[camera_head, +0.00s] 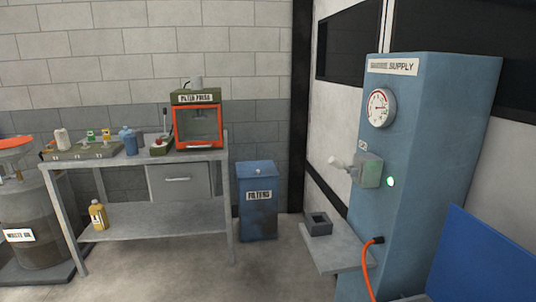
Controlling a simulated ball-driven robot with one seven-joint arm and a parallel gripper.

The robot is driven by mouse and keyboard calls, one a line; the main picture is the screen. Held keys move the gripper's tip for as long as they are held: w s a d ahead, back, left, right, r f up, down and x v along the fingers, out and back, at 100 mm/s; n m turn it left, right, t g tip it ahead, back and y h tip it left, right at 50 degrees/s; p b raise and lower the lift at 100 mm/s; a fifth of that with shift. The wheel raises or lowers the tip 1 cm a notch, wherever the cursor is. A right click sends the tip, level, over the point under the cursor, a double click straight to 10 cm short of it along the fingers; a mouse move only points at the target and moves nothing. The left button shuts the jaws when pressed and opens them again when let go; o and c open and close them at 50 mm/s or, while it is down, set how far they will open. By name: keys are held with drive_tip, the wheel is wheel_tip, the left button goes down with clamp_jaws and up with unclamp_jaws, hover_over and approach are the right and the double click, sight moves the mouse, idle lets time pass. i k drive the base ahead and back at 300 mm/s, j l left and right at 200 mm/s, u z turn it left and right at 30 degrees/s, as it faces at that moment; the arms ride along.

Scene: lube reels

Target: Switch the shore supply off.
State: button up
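The shore supply cabinet (408,150) is a tall blue box at the right, labelled with a sign (393,66) that is partly hard to read. A round dial gauge (380,108) sits high on its front. Below it is a small grey-green switch box (368,169) with a pale-knobbed lever (342,164) sticking out to the left. A green lamp (390,181) glows beside the switch box. An orange hose or cable (369,258) comes out of a fitting lower on the cabinet. My gripper is not in view.
A grey shelf (335,252) with a dark square holder (318,223) juts out below the lever. A blue panel (478,262) fills the lower right. A blue bin (257,200), a workbench (150,158) and a waste oil drum (38,220) stand left. The middle floor is clear.

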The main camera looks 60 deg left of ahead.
sight(334, 162)
drive_tip(key=u, duration=1.2)
